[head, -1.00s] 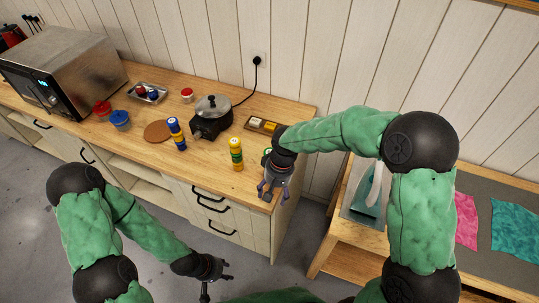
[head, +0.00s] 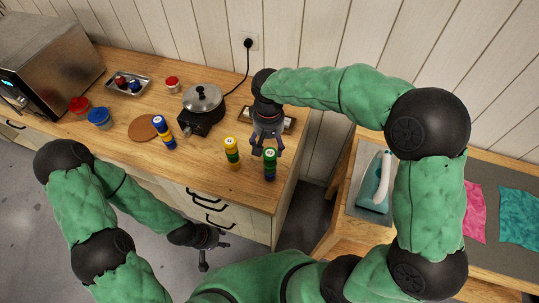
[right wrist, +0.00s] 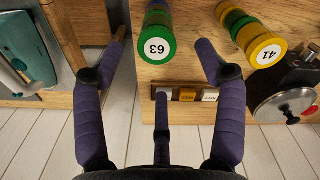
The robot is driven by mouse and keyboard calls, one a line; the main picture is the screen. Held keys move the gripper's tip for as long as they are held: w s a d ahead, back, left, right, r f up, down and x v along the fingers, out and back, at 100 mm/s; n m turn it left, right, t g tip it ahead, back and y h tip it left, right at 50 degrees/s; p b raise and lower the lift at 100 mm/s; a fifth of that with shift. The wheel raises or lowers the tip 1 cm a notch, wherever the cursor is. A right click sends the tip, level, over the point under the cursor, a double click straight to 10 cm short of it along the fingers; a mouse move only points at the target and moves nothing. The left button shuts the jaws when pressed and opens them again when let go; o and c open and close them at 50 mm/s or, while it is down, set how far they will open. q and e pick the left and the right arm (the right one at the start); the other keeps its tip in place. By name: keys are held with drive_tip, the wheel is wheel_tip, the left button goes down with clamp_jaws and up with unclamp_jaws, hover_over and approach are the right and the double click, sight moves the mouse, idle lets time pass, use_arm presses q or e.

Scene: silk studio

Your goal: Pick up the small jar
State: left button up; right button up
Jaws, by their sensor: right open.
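A small red-lidded jar (head: 172,83) stands on the wooden counter behind the pot's left side. My right gripper (head: 267,143) is open and empty above the counter's right end, over the green-topped stack. In the right wrist view its spread fingers (right wrist: 161,55) lie on either side of the green stack marked 63 (right wrist: 157,42), not visibly touching it. My left gripper (head: 220,243) is open and empty, low in front of the counter.
A yellow-topped stack (head: 231,153) marked 41 and a blue-topped stack (head: 164,132) stand near the front edge. A lidded pot (head: 203,105) is on a black cooker with a cord. A small label tray (right wrist: 187,95) lies behind. An iron (head: 375,182) stands on the right table.

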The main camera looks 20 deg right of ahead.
sight(270, 152)
drive_tip(key=shift+w+f, duration=0.1)
drive_tip(key=shift+f, duration=0.6)
drive_tip(key=shift+d+f, duration=0.15)
drive_tip(key=shift+f, duration=2.4)
drive_tip(key=c, duration=1.3)
